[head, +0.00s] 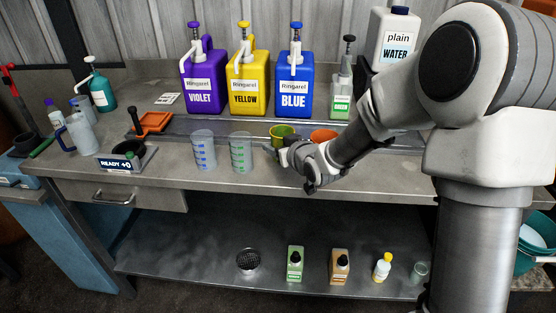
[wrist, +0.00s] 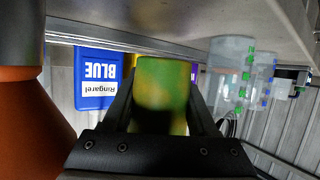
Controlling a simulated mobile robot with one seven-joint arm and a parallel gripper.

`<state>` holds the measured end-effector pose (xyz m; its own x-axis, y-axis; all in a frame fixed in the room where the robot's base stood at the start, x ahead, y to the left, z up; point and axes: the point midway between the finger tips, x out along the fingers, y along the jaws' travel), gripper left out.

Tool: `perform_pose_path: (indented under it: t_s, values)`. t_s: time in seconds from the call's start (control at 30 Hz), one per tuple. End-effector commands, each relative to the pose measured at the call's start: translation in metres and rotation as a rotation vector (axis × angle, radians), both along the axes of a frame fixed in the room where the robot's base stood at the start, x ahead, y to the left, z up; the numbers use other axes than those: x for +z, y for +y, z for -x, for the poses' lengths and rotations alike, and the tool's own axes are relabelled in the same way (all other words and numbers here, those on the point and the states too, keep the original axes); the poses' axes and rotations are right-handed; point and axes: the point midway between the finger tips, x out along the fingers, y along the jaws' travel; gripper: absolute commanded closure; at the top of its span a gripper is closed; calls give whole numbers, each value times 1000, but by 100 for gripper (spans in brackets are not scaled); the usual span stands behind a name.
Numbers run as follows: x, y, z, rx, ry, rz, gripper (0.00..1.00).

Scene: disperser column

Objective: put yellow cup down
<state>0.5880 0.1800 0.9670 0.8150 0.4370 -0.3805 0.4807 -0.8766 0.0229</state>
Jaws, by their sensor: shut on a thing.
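The yellow cup (head: 282,130), yellow with a green tinge, is at the middle of the counter, in front of the blue dispenser. My gripper (head: 284,144) is shut on it from the near side. In the wrist view, which is upside down, the yellow cup (wrist: 161,85) sits between the two dark fingers of my gripper (wrist: 165,100), with blurred green on its wall. I cannot tell whether its base touches the counter.
An orange cup (head: 323,136) is just right of my gripper. Two clear measuring cups (head: 203,152) (head: 241,153) stand to the left. Violet (head: 203,75), yellow (head: 246,78) and blue (head: 294,85) dispensers line the back. The counter's front left (head: 165,172) is clear.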

Motion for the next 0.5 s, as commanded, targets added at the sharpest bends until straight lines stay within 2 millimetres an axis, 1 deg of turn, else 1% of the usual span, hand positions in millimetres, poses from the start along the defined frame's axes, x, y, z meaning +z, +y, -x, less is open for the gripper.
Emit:
perform_pose_path:
  t_s: [0.27, 0.5]
  values:
    - [-36, 1, 1, 1, 3, 0, 100]
    - [-37, 0, 0, 0, -1, 0, 100]
